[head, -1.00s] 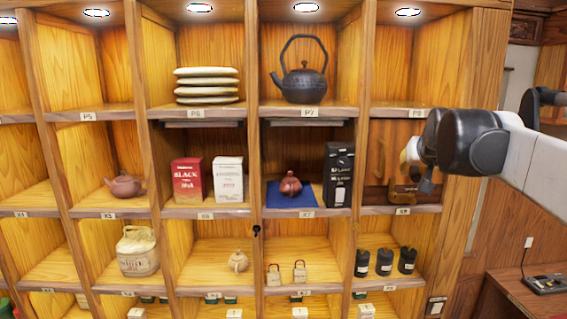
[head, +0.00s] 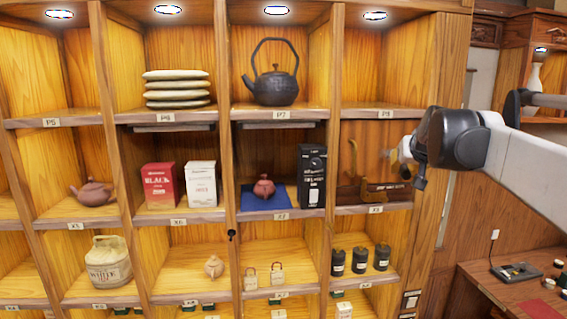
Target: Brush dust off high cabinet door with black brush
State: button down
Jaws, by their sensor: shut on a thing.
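My gripper (head: 399,159) is at the right of the head view, in front of the right shelf column, level with the compartment between labels P8 and X8. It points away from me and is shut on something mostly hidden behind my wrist. The black brush cannot be made out clearly. A brown wooden panel (head: 362,145) fills the back of that compartment, with a dark wooden stand (head: 388,187) in front. I cannot tell whether this panel is a cabinet door. A carved cabinet (head: 519,32) stands high at the far right. No dust can be made out.
The wooden shelf holds a black iron kettle (head: 275,87), stacked pale cakes (head: 177,90), a red box (head: 159,186), a white box (head: 201,184), a black box (head: 312,176) and a small red teapot (head: 264,187). Several black canisters (head: 360,260) stand below. A desk (head: 480,275) stands lower right.

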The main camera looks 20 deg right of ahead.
jog(key=shift+s+d, duration=0.5)
jog(key=shift+d, duration=1.8)
jog(key=w+a, duration=0.2)
jog(key=a, duration=0.8)
jog(key=shift+w, duration=0.2)
jog(key=shift+s+a+p, duration=0.15)
jog(key=shift+s+a, duration=0.05)
jog(key=shift+s, duration=0.75)
jog(key=shift+s+a+p, duration=0.15)
jog(key=shift+s+a, duration=0.1)
jog(key=shift+s, duration=0.75)
jog(key=shift+s+a+p, duration=0.15)
jog(key=shift+s+a, duration=0.05)
jog(key=shift+s, duration=0.75)
jog(key=s, duration=0.3)
jog(key=shift+a, duration=0.35)
